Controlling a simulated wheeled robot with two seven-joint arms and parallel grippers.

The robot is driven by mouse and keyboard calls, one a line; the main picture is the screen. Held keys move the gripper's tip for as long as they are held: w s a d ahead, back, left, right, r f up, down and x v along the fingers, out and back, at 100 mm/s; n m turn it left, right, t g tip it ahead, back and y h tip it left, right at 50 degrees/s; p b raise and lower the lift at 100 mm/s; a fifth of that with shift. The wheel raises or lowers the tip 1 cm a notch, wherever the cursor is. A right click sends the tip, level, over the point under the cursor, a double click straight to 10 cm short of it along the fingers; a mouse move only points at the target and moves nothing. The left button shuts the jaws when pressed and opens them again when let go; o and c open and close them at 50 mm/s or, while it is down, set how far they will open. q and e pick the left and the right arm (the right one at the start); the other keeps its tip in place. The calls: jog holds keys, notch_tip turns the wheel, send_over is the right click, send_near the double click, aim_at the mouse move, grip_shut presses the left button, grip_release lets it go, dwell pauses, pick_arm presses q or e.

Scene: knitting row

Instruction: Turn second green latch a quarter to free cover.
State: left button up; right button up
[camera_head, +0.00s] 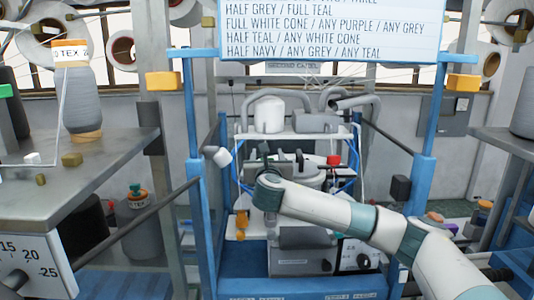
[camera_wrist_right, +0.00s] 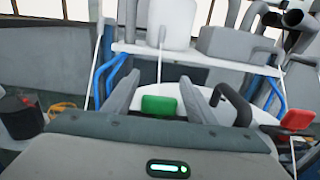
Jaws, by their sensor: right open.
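A green latch (camera_wrist_right: 160,105) shows in the right wrist view, in front of a pale rounded surface, perhaps the cover. My right gripper (camera_wrist_right: 159,84) is open, with one finger on each side of the latch in that view. Whether the fingers touch it cannot be told. In the head view my right arm reaches in from the lower right, and its gripper (camera_head: 280,160) is over the machine in the blue frame. The wrist hides the latch there. A red block (camera_wrist_right: 297,120) stands to the right; it also shows in the head view (camera_head: 333,160). My left gripper is out of view.
A dark curved handle (camera_wrist_right: 233,104) stands just right of the right finger. A white shelf (camera_head: 295,132) with a white canister (camera_head: 269,114) and grey pipes is behind. Blue posts (camera_head: 194,180) flank the machine. A metal table (camera_head: 90,165) with a yarn cone (camera_head: 78,95) is at left.

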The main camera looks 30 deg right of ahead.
jog(key=c, duration=1.1)
jog(key=shift+m+h, duration=0.3)
jog(key=shift+s+d+m+g+h, duration=0.2)
jog(key=shift+d+m+g+h, duration=0.05)
jog(key=shift+m+g+h, duration=0.75)
jog(key=shift+s+d+m+g+h, duration=0.25)
jog(key=shift+m+g+h, duration=0.55)
jog(key=shift+g+h, duration=0.35)
jog(key=shift+s+d+m+g+h, duration=0.2)
jog(key=shift+d+m+g+h, duration=0.05)
jog(key=shift+m+g+h, duration=0.8)
